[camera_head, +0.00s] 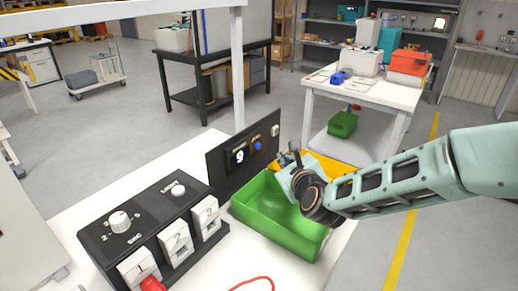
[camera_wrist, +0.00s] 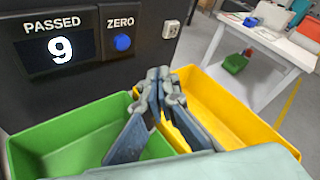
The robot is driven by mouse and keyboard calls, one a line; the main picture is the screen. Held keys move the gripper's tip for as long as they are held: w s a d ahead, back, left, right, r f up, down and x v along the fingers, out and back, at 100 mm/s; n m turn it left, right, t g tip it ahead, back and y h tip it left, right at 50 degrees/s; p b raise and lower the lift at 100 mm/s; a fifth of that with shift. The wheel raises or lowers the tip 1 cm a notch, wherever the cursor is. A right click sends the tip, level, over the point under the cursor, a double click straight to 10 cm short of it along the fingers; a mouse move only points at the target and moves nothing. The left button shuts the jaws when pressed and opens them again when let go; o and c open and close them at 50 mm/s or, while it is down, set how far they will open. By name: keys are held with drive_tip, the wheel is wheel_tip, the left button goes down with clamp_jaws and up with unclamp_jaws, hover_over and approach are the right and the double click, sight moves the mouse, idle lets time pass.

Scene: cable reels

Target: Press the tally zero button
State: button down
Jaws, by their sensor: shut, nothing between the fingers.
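The tally panel (camera_wrist: 85,70) is a black upright board with a "PASSED" display (camera_wrist: 60,47) reading 9. The blue round zero button (camera_wrist: 123,42) sits under the "ZERO" label, right of the display; in the head view the button (camera_head: 257,146) is on the same panel (camera_head: 228,165). My gripper (camera_wrist: 160,78) is shut and empty. In the wrist view its fingertips are below and to the right of the button, apart from it. In the head view my gripper (camera_head: 288,158) is near the panel, above the bins.
A green bin (camera_head: 262,222) and a yellow bin (camera_wrist: 225,108) stand in front of the panel, under my gripper. A black control box (camera_head: 135,225) with a knob and white switches is at left. A white socket (camera_wrist: 171,29) is right of the button.

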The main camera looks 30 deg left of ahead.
sight(258, 147)
drive_tip(key=shift+w+a+b, duration=0.15)
drive_tip(key=shift+a+b, duration=0.05)
drive_tip(key=shift+a, duration=1.05)
drive_tip(key=shift+w+a+b, duration=0.1)
drive_tip(key=shift+a+b, duration=0.1)
drive_tip(key=shift+a, duration=1)
drive_tip(key=shift+a, duration=0.15)
drive_tip(key=shift+a, duration=0.25)
drive_tip(key=shift+a+b, duration=0.45)
drive_tip(key=shift+b, duration=0.05)
idle(0.3)
drive_tip(key=shift+d+b, duration=0.4)
drive_tip(key=shift+d, duration=0.45)
